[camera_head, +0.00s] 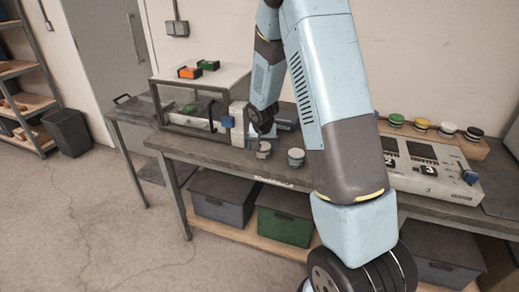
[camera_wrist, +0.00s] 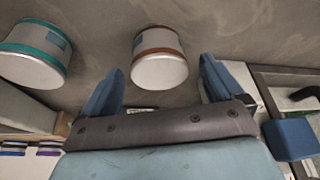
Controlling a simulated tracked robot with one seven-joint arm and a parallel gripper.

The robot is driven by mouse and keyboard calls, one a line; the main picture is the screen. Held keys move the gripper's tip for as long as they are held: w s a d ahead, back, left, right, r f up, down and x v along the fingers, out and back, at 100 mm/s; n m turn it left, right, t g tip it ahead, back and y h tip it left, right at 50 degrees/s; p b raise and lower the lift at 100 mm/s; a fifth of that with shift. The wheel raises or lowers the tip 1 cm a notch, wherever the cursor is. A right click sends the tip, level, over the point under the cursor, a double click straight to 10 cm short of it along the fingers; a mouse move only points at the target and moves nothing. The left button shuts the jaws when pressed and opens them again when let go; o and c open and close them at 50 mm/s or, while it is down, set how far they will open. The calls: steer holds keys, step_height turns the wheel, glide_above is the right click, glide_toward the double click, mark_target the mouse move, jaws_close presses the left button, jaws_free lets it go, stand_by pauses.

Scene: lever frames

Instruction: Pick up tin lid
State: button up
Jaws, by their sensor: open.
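Two small round tins stand on the workbench (camera_head: 225,157). One tin with a reddish-brown band (camera_wrist: 159,70) shows a pale round face in the wrist view; it is the left tin (camera_head: 263,151) in the head view. The other tin has a teal-green band (camera_wrist: 32,66) and stands to the right in the head view (camera_head: 296,158). My gripper (camera_wrist: 160,66) is open, its blue fingers apart. The brown-banded tin shows in the gap between the fingertips, with space on both sides and no visible contact. The fingertips are hard to make out in the head view.
A grey panel box (camera_head: 432,178) stands on the bench at right, with a row of tins with coloured tops (camera_head: 422,125) behind it. A frame with a blue block (camera_head: 227,121) stands left of my wrist. Crates (camera_head: 284,215) sit below. The bench front-left is clear.

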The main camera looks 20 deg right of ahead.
steer(key=shift+c, duration=0.2)
steer(key=c, duration=1.1)
steer(key=shift+o, duration=0.2)
